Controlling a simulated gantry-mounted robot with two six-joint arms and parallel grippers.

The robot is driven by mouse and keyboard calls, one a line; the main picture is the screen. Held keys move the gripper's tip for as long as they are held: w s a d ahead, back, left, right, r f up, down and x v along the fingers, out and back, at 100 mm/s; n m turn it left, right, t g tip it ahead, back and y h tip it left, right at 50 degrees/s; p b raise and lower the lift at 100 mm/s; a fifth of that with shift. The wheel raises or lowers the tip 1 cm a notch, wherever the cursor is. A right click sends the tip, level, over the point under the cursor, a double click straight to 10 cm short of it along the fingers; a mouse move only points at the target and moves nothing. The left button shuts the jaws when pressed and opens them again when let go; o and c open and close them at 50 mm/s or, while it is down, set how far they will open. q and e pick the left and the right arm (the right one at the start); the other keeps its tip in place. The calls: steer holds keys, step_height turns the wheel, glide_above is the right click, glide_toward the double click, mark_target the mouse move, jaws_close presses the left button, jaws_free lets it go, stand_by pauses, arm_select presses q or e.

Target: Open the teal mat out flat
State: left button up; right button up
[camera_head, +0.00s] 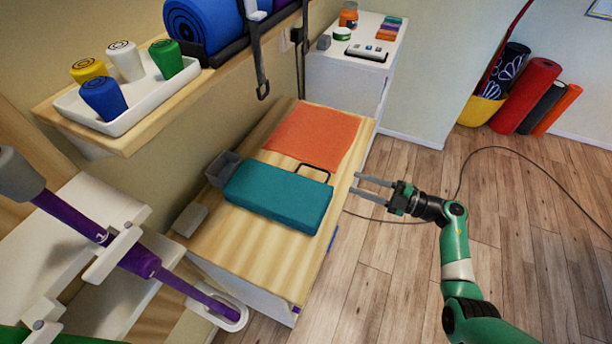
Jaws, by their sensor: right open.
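The teal mat (278,196) lies folded into a thick, oblong block on the wooden-topped table (240,240). A dark handle-like loop (314,173) shows at its far right edge. My right gripper (355,183) is open and empty, with its fingers pointing left. In the picture it is to the right of the mat, by the table's right edge, apart from the mat. My left gripper is not in view.
An orange cloth (314,136) lies flat behind the mat. A grey open box (222,168) and a light grey block (190,219) sit left of it. A shelf with a white tray (130,112) of several rolls overhangs at upper left. The table's front is bare.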

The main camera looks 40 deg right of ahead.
mark_target(325, 171)
steer(key=b+x, duration=0.5)
steer(key=x, duration=0.5)
steer(key=shift+w+a+r, duration=0.1)
steer(key=shift+w, duration=0.2)
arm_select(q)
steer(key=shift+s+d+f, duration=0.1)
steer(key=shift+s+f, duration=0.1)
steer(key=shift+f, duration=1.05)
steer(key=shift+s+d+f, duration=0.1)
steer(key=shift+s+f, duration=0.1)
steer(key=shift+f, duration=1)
arm_select(e)
jaws_close()
